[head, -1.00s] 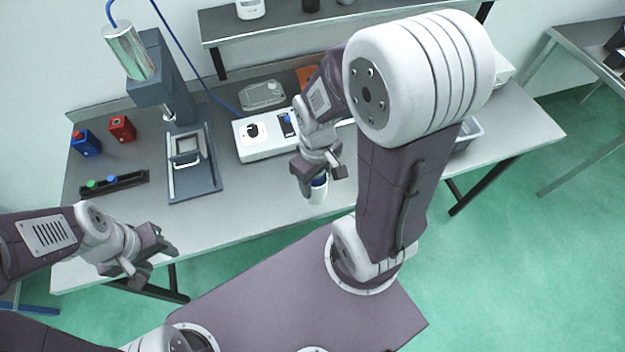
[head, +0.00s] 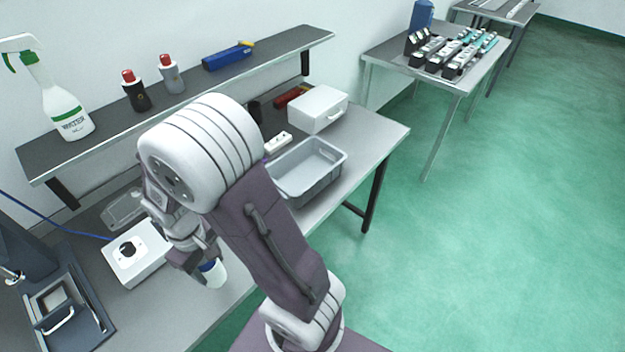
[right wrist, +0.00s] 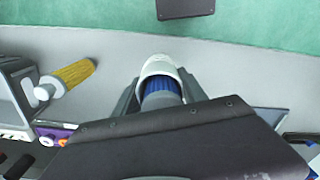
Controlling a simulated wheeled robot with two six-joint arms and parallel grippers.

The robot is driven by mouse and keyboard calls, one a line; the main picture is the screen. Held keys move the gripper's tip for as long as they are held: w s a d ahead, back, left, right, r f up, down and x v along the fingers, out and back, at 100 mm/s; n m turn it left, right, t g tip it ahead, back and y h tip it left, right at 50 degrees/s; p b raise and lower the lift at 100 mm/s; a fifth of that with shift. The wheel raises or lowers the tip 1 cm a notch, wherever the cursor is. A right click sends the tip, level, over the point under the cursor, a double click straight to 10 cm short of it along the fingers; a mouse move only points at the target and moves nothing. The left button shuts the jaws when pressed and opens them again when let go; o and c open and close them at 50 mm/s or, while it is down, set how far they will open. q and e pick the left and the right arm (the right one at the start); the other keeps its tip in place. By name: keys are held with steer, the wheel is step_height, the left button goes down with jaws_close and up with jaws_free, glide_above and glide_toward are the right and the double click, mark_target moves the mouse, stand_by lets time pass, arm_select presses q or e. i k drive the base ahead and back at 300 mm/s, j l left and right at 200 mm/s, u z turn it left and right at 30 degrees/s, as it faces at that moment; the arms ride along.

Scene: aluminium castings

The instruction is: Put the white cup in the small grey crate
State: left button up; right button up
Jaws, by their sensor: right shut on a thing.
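The white cup (head: 216,275) is near the front edge of the bench in the head view, with blue showing at its top. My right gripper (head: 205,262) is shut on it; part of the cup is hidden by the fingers. In the right wrist view the cup (right wrist: 158,66) shows between the fingers of my right gripper (right wrist: 160,90), with blue in its mouth. I cannot tell whether it is clear of the bench top. The small grey crate (head: 322,182) stands to the right on the bench, open and empty as far as I see. My left gripper is out of view.
A white box (head: 318,108) with a handle stands behind the crate. A white power strip (head: 278,143) lies beside it. A white device with a dial (head: 136,252) is left of the gripper. A shelf (head: 200,95) with bottles runs above the back. My right upper arm covers bench between cup and crate.

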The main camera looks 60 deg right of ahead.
mark_target(299, 174)
steer(key=k+l+z, duration=0.15)
steer(key=l, duration=0.2)
steer(key=k+l+z, duration=0.1)
steer(key=l, duration=0.25)
steer(key=k+l+z, duration=0.15)
steer(key=l, duration=0.25)
steer(key=i+l+z, duration=0.15)
steer(key=l, duration=0.3)
steer(key=i, duration=0.7)
